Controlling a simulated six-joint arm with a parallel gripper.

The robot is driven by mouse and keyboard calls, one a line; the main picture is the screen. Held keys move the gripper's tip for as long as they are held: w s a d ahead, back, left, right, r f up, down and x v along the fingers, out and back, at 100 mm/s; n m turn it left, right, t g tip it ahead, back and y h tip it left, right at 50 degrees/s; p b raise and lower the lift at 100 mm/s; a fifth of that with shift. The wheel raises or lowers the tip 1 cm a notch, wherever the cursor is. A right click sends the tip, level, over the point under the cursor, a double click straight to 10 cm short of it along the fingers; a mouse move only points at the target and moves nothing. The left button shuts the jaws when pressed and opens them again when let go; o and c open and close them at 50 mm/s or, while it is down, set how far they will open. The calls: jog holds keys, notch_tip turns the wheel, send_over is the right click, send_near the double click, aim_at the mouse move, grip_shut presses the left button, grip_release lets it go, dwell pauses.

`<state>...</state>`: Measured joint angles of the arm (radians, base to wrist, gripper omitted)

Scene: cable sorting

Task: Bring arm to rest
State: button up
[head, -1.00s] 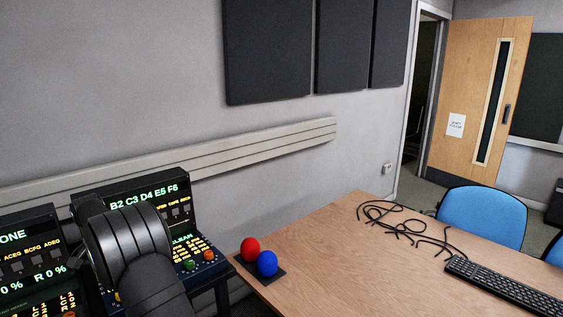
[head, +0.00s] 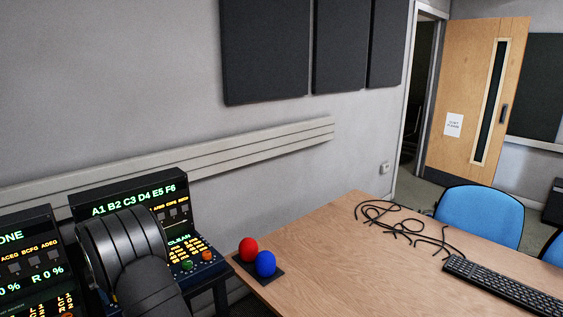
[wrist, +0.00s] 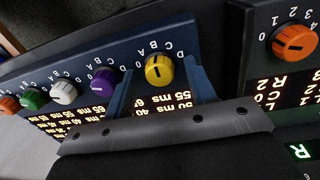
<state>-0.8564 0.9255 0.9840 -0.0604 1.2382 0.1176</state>
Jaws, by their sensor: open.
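My gripper (wrist: 157,76) shows in the wrist view with its two blue fingers apart. A yellow knob (wrist: 159,69) on a dark blue control panel (wrist: 140,42) appears between the fingers. I cannot tell whether they touch it. No cable is between the fingers. In the head view my dark ribbed arm stands at the lower left, in front of the consoles, and the gripper itself is hidden there. Several black cables (head: 378,212) lie loose on the wooden table (head: 320,255).
A console (head: 140,188) with lit text stands behind my arm, another at the far left. A red ball (head: 249,245) and a blue ball (head: 265,262) sit on a dark pad at the table's left corner. A keyboard (head: 505,285) lies right. Purple (wrist: 103,82) and orange (wrist: 294,42) knobs flank the yellow one.

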jog(key=n, duration=0.3)
jog(key=shift+n, duration=2.3)
jog(key=o, duration=1.1)
jog(key=w+d+r+n, duration=0.3)
jog(key=r+n, duration=0.2)
jog(key=r, duration=0.4)
jog(key=w+d+r+n, duration=0.2)
jog(key=r+n, duration=0.4)
jog(key=r, duration=0.4)
notch_tip(320, 180, down, 10)
jog(key=shift+w+d, duration=0.15)
